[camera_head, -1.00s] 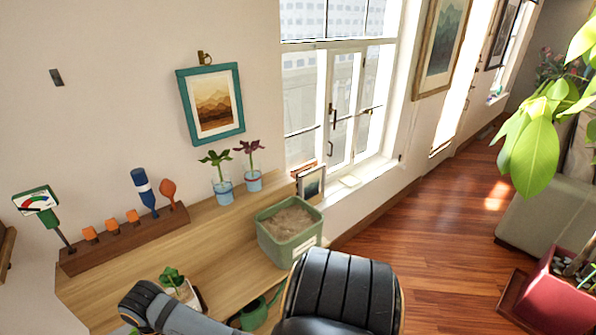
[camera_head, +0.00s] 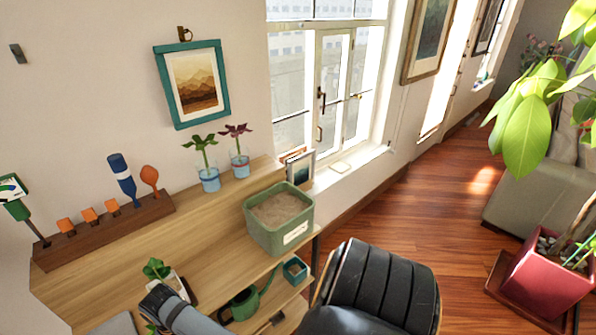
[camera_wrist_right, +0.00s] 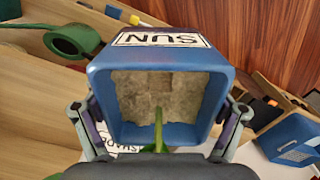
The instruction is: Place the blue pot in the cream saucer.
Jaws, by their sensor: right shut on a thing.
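In the right wrist view, the blue pot (camera_wrist_right: 159,62) has a white label reading SUN, grey-brown soil inside and a green stem rising toward the camera. My right gripper (camera_wrist_right: 160,111) is shut on it, with one finger against each side wall. A second white label, partly hidden, shows below the pot. I cannot make out the cream saucer in either view. My left gripper is not in view.
A green planter of soil (camera_head: 297,229) stands on the wooden shelf's right end, with two potted plants (camera_head: 209,179) behind it. A dark wooden block (camera_head: 100,235) holds tools. A green watering can (camera_head: 243,305) sits lower, a small teal pot (camera_head: 295,268) to its right. The upper shelf's middle is clear.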

